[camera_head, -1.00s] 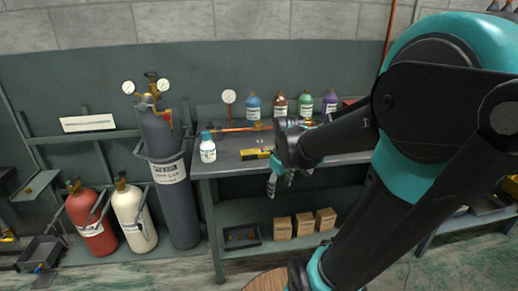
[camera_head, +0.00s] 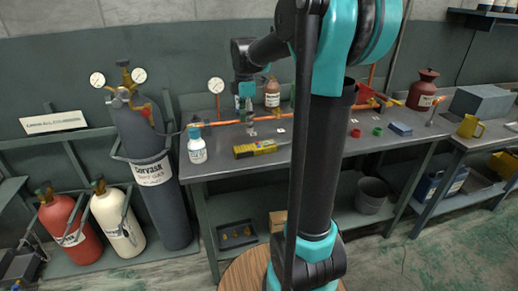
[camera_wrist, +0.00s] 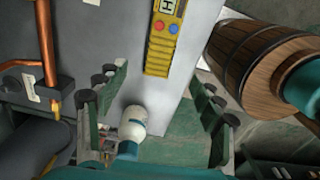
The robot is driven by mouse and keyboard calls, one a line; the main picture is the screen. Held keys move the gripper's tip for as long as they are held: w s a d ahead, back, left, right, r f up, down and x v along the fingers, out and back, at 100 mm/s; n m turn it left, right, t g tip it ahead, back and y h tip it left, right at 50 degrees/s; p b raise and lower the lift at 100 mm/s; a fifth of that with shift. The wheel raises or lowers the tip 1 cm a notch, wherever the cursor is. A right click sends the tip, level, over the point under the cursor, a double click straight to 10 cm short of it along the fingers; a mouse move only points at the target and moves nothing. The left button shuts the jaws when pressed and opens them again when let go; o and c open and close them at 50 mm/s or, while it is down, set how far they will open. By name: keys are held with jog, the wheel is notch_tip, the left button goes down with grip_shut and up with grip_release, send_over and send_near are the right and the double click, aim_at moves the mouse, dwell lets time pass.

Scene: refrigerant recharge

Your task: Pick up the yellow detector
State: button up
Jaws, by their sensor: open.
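The yellow detector (camera_head: 255,148) lies on the grey workbench top (camera_head: 215,165), near its front edge. In the wrist view the detector (camera_wrist: 163,40) shows red and blue buttons and a display, at top centre, beyond the fingers and partly cut off by the frame. My gripper (camera_head: 245,105) is above the bench, behind the detector in the head view, pointing down. In the wrist view its two fingers (camera_wrist: 160,100) are spread wide with nothing held between them. The detector is apart from the fingers.
A white bottle with a blue cap (camera_head: 197,148) stands left of the detector, and shows between the fingers in the wrist view (camera_wrist: 133,122). A copper pipe (camera_head: 225,122) runs behind. A tall grey cylinder (camera_head: 145,160) stands left of the bench. My arm hides the bench's middle.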

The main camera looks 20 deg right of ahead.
aim_at(247, 148)
notch_tip(247, 148, down, 11)
jog(key=shift+f, duration=0.2)
dwell(0.4)
jog(key=c, duration=1.2)
jog(key=shift+o, duration=0.2)
notch_tip(247, 148, up, 25)
dwell(0.5)
